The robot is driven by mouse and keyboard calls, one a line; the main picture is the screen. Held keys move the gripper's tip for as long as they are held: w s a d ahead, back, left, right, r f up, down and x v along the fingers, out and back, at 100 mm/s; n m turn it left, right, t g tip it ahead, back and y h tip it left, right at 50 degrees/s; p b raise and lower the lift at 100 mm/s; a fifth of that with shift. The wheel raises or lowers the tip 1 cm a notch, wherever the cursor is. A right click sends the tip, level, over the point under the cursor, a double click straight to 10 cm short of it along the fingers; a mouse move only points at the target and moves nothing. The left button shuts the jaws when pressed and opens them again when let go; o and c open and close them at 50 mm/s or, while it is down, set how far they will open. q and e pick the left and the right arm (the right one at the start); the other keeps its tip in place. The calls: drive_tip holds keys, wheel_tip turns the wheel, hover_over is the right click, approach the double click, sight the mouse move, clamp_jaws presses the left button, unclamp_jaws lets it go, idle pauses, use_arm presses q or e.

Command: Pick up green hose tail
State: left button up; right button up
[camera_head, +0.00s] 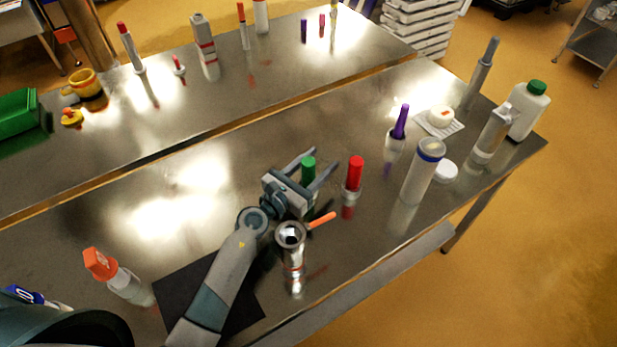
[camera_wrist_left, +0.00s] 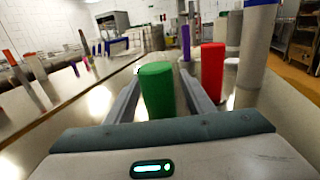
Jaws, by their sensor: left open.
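The green hose tail (camera_head: 308,168) stands upright on the near steel table, between the two fingers of my left gripper (camera_head: 316,167). In the left wrist view the green hose tail (camera_wrist_left: 157,90) fills the middle, between the fingers of my left gripper (camera_wrist_left: 160,88), which are open with a gap visible beside it. Its lower part is hidden by the gripper body. A red hose tail (camera_head: 355,172) stands just to the right of the right finger; it also shows in the left wrist view (camera_wrist_left: 212,72). My right gripper is not in view.
A metal piece with a dark opening (camera_head: 291,236) and an orange-handled item (camera_head: 321,220) are close to my left wrist. A blue-rimmed white cylinder (camera_head: 422,172), a purple-topped piece (camera_head: 400,122) and a green-capped bottle (camera_head: 528,110) stand to the right.

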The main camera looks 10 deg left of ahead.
use_arm(q)
clamp_jaws()
drive_tip(key=shift+r, duration=0.1)
drive_tip(key=shift+r+p, duration=0.3)
drive_tip(key=shift+r, duration=0.2)
wheel_tip(320, 180, up, 9)
drive_tip(key=p, duration=0.1)
drive_tip(key=shift+p, duration=0.4)
drive_tip(key=shift+f, duration=0.1)
